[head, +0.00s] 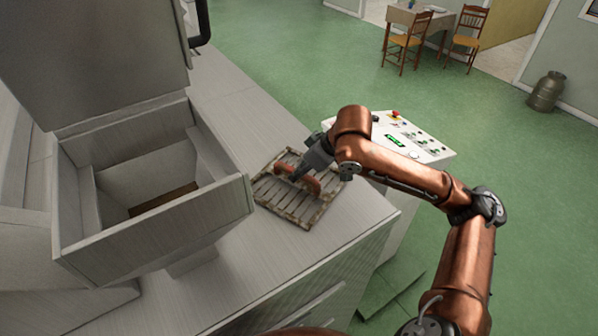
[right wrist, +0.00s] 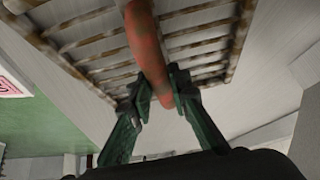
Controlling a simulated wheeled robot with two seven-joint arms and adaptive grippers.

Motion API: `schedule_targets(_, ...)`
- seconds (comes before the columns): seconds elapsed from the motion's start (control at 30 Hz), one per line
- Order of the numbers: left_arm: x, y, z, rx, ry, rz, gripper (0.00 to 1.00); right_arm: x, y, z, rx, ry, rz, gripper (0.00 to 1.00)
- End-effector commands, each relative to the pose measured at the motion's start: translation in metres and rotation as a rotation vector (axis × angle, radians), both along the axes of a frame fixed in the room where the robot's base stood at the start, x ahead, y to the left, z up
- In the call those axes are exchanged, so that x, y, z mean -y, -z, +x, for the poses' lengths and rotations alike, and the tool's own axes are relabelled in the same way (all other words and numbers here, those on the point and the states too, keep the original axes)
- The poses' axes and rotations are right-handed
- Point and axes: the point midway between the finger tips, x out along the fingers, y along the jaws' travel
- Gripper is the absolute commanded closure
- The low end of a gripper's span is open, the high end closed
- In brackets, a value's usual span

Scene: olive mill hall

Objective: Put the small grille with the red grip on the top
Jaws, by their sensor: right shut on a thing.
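The small grille (head: 305,207) is a rusty metal grid with a red grip (head: 311,183) across its middle. It is at the flat grey top (head: 262,245) beside the open hopper; I cannot tell from the head view whether it touches that surface. My right gripper (head: 297,177) is shut on the red grip. In the right wrist view, the fingers (right wrist: 160,92) close around the red grip (right wrist: 143,40), with the slats of the grille (right wrist: 85,40) behind it. The left gripper is not in view.
An open metal hopper (head: 243,200) with a raised lid (head: 95,50) stands left of the grille. A control panel (head: 415,140) with buttons is to the right, beyond the grey top. Green floor, a table (head: 410,18), chairs and a milk can (head: 547,91) lie farther off.

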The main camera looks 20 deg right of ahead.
Motion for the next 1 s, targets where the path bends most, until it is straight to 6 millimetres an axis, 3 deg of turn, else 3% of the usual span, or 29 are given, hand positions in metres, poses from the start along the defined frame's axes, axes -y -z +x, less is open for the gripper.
schedule_targets(0.17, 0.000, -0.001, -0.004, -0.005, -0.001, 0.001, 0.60, 0.000, 0.001, 0.000, 0.002, 0.001, 0.000, 1.00)
schedule_targets(0.2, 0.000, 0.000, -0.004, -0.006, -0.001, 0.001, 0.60, 0.000, 0.002, 0.000, -0.001, 0.000, -0.001, 0.81)
schedule_targets(0.43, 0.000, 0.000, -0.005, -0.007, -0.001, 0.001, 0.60, 0.000, 0.002, 0.000, -0.001, 0.000, -0.001, 0.66)
schedule_targets(0.77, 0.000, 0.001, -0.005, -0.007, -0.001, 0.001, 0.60, 0.000, -0.001, 0.000, 0.001, 0.001, 0.000, 0.66)
schedule_targets(1.0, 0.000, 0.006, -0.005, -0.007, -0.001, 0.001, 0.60, 0.011, -0.032, -0.016, 0.005, 0.003, -0.002, 0.66)
